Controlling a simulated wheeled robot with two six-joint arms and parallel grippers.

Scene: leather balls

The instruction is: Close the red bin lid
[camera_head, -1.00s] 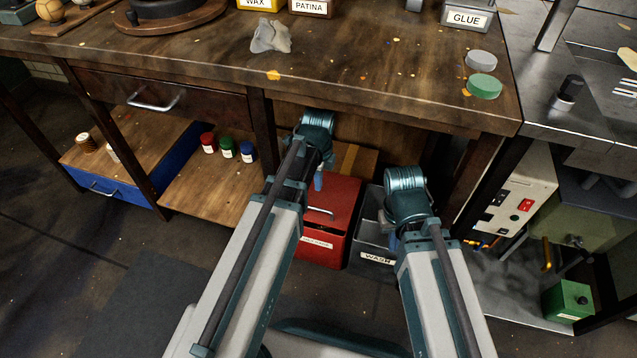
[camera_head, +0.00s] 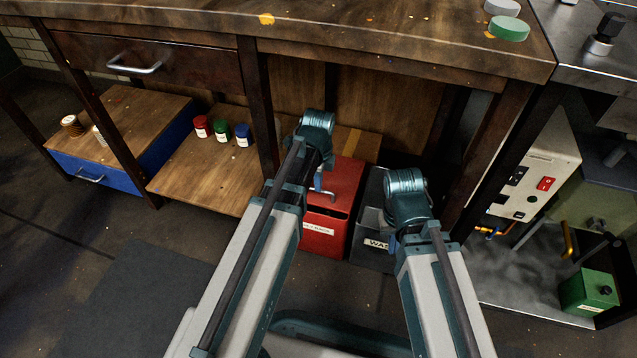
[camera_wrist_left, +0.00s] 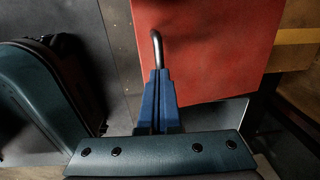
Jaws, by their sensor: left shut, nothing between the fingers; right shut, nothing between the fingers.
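The red bin (camera_head: 318,238) stands on the floor under the workbench, a pale label on its front. Its red lid (camera_head: 345,178) shows on top, with a metal handle near the front edge; a dark strip separates lid and labelled front. My left gripper (camera_head: 318,182) is over the lid, blue fingers shut and empty. In the left wrist view, these fingers (camera_wrist_left: 156,98) lie in line with the handle (camera_wrist_left: 157,45) beside the red lid (camera_wrist_left: 205,45); I cannot tell whether they touch it. My right gripper (camera_head: 392,246) is shut by the grey bin, mostly hidden by its arm.
The grey bin (camera_head: 369,225), labelled WASH, stands just right of the red bin. The workbench top (camera_head: 390,38) and its legs bound the space. Paint jars (camera_head: 222,130) stand on a low shelf (camera_head: 215,175). A metal machine stands at right. The floor at left is clear.

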